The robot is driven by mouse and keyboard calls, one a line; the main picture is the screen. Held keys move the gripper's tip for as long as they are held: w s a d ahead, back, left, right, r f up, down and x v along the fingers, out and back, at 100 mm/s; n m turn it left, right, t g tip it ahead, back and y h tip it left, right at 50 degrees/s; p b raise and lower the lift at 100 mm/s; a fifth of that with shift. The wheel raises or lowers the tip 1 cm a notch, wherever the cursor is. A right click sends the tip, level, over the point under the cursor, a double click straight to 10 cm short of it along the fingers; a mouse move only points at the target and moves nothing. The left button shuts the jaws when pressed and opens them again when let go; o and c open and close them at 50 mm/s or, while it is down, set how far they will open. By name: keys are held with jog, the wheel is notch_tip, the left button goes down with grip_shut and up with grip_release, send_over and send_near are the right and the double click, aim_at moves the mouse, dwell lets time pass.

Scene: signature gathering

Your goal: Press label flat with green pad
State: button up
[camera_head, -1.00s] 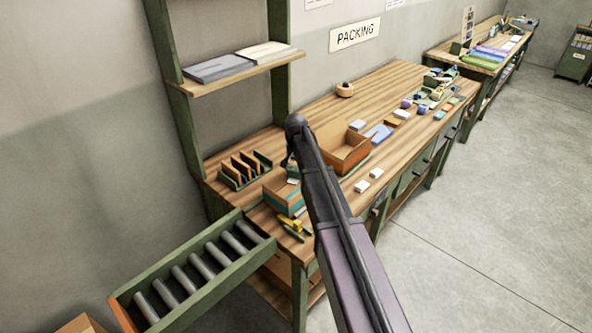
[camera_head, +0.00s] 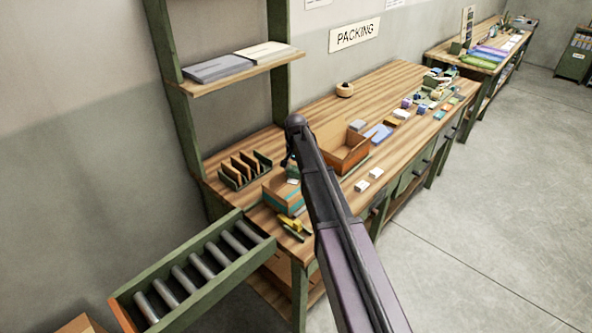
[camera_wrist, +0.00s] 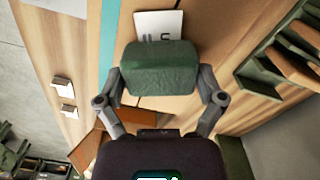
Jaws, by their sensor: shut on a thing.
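The green pad (camera_wrist: 160,69) is a dark, rounded block. My gripper (camera_wrist: 161,88) is shut on it, with one finger at each side. In the wrist view the white label (camera_wrist: 158,24), with dark print, shows just beyond the pad; its near part is hidden by the pad. The label lies on a brown closed box with a teal stripe (camera_wrist: 109,38). The same box (camera_head: 274,190) sits at the near left end of the bench in the head view. The pad overlaps the label in the wrist view; I cannot tell whether they touch.
An open cardboard box (camera_head: 345,158) stands right of my arm. A slotted rack with brown dividers (camera_head: 245,170) is behind left. A yellow tool (camera_head: 293,223) lies in front. Two small white blocks (camera_head: 368,180) and several small items lie farther right. A roller conveyor (camera_head: 190,273) adjoins at left.

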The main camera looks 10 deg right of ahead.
jog(key=shift+r, duration=0.1)
jog(key=shift+r+p, duration=3.4)
jog(key=shift+p, duration=0.15)
jog(key=shift+f, duration=0.1)
